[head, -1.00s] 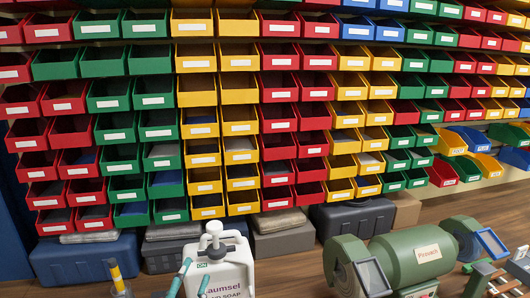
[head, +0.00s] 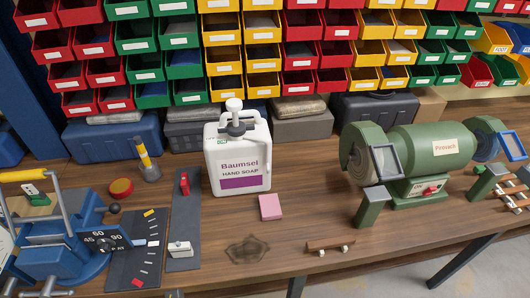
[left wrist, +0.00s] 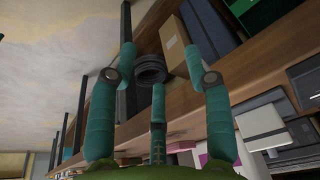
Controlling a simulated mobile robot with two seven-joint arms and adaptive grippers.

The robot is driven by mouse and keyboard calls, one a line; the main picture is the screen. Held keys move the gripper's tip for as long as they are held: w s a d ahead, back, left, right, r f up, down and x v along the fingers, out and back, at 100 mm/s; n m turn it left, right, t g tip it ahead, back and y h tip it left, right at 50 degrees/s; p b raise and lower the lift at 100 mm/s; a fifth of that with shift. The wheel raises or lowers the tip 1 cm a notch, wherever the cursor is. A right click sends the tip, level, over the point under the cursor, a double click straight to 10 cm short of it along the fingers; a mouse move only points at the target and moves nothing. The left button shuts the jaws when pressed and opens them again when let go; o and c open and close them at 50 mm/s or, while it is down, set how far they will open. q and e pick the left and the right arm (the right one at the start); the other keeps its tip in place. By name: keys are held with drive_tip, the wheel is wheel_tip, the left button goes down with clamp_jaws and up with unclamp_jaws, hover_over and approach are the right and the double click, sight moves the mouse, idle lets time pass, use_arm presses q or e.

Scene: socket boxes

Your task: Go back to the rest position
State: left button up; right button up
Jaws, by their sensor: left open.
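My left gripper (left wrist: 160,66) shows in the left wrist view, with teal fingers spread apart and nothing between them. Beyond the fingers are a dark round object, a cardboard box (left wrist: 174,44) and a brown wooden surface (left wrist: 185,125). Neither gripper shows in the head view. My right gripper is in none of the frames.
Rows of coloured bins (head: 245,55) rise behind. The bench's middle front is mostly bare.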

use_arm(q)
wheel_tip(320, 180, down, 13)
drive_tip(key=b, duration=0.2)
drive_tip(key=s+a+f+g+b, duration=0.1)
drive_tip(key=s+f+b, duration=0.2)
drive_tip(key=s+f, duration=0.6)
drive_tip(key=s+a+f+g+b, duration=0.1)
drive_tip(key=s+a+f+b, duration=0.1)
drive_tip(key=s+f, duration=0.7)
wheel_tip(320, 180, down, 8)
drive_tip(key=shift+r+b, duration=0.1)
drive_tip(key=shift+b, duration=0.45)
